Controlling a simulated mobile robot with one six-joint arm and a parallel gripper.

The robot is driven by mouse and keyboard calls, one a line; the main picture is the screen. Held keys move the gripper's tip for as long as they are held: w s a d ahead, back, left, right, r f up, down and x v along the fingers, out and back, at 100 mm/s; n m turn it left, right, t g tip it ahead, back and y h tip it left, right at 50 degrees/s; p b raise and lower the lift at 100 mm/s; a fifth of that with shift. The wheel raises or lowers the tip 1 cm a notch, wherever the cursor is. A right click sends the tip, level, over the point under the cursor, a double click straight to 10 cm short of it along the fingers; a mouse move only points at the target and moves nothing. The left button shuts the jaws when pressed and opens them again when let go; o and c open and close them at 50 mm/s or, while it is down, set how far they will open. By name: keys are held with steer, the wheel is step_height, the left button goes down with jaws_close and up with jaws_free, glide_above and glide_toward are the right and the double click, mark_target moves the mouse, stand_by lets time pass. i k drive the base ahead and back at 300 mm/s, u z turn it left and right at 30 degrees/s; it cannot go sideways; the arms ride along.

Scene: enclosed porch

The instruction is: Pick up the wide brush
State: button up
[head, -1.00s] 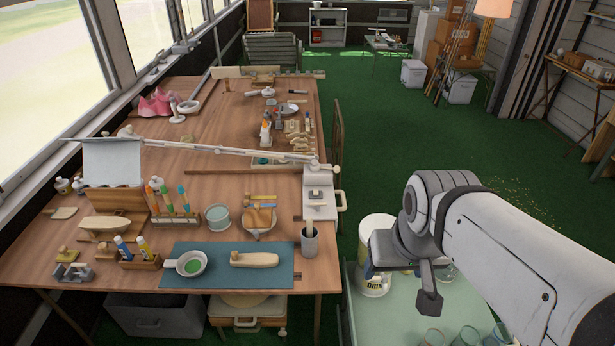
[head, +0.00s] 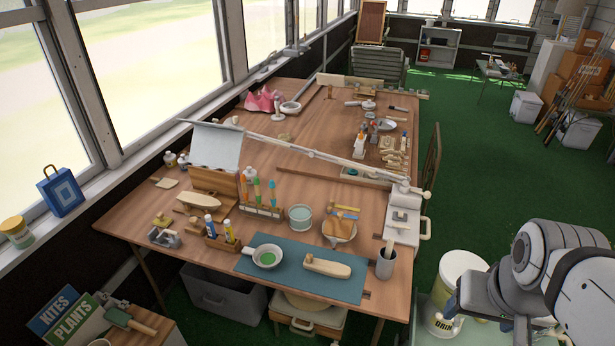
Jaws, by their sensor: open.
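I cannot single out the wide brush for certain at this size. Several upright tools with orange, green and teal handles stand in a rack (head: 262,211) on the wooden workbench (head: 300,166); they look like brushes. A grey cup (head: 385,268) at the bench's front right corner holds a pale wooden handle whose lower end is hidden. My gripper (head: 488,318) is at the lower right, in front of the bench's right end and beside a white bucket (head: 461,268). It is open, holds nothing that I can see, and is well apart from the rack and cup.
A side table (head: 95,335) with signs is at lower left. Green floor lies open to the right.

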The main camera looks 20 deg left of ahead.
mark_target(274, 209)
steer(key=u, duration=0.4)
steer(key=k, duration=1.3)
steer(key=u, duration=1)
steer(key=i, duration=2.2)
steer(key=z, duration=0.85)
steer(key=i, duration=0.55)
steer(key=z, duration=0.35)
steer(key=k, duration=0.9)
steer(key=z, duration=0.15)
